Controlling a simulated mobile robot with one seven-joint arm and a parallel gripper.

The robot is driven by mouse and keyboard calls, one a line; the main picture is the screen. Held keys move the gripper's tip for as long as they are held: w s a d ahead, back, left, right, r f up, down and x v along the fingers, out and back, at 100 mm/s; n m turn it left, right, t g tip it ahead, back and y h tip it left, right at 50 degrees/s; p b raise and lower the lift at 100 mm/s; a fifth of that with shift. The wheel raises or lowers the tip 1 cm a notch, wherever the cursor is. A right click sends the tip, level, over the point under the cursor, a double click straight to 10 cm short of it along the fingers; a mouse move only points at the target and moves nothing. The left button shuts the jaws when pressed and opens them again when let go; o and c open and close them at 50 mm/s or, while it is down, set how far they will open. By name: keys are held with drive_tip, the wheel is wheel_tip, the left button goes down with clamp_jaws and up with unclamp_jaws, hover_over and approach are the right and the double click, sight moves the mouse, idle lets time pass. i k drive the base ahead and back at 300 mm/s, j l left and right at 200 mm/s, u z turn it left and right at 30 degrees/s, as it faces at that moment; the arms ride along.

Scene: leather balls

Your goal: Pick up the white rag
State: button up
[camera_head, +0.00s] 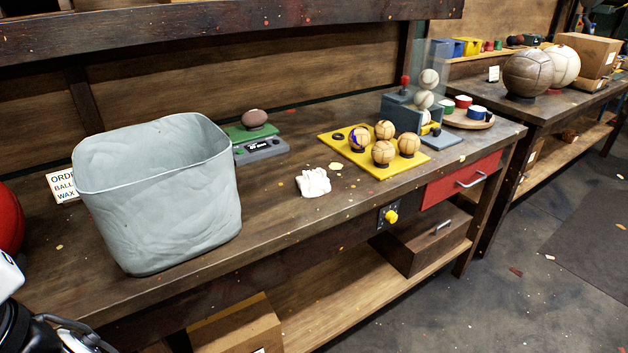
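The white rag (313,183) lies crumpled on the wooden workbench (275,215), near the bench's front edge. It sits between the large grey bin and the yellow board, apart from both. Part of my own arm shows at the lower left corner of the head view, well away from the rag. My gripper's fingers cannot be made out in this view.
A tall grey bin (160,215) stands left of the rag. A grey scale (262,150) with a small brown ball (254,118) is behind it. A yellow board (350,158) with several leather balls is to the right. A red drawer (460,181) is at the bench front.

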sight(315, 183)
drive_tip(key=u, duration=1.55)
drive_tip(key=z, duration=1.55)
drive_tip(key=i+l+u, duration=0.1)
drive_tip(key=u, duration=0.25)
drive_tip(key=l+u, duration=0.25)
drive_tip(key=u, duration=0.15)
drive_tip(key=l+u, duration=0.2)
drive_tip(key=u, duration=0.15)
drive_tip(key=l+u, duration=0.4)
drive_tip(key=l, duration=0.65)
